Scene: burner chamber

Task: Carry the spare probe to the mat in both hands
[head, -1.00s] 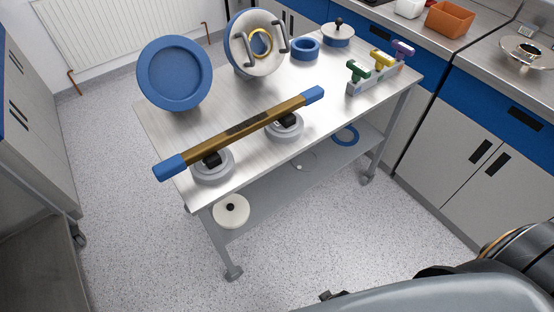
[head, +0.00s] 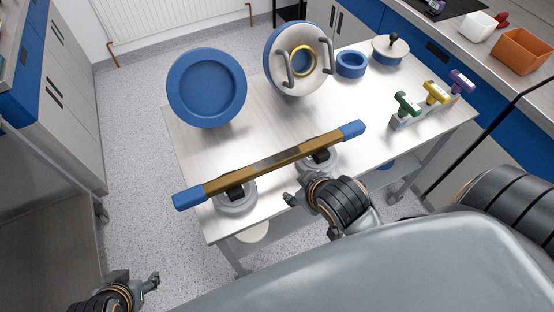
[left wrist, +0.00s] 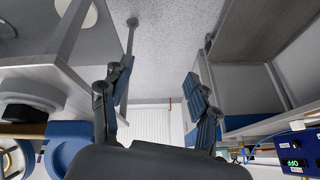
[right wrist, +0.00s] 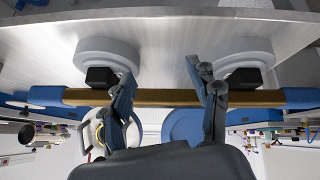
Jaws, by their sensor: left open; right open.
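The spare probe, a long brass-coloured bar (head: 262,168) with blue ends, lies across two round grey stands (head: 236,200) with black cradles near the table's front edge. In the right wrist view the bar (right wrist: 168,97) runs crosswise past both fingers. My right gripper (head: 298,190) is open and empty, just in front of the bar near the right stand; whether it touches the bar is unclear. My left gripper (head: 150,283) is open and empty, low at the lower left, well away from the bar. I cannot make out a mat.
The steel table (head: 190,140) holds a blue dish (head: 207,88), a handled round flange (head: 298,58), a blue ring (head: 351,64), a knobbed lid (head: 390,49) and a rack of coloured handles (head: 432,97). Cabinets stand left and right. Speckled floor is clear at left.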

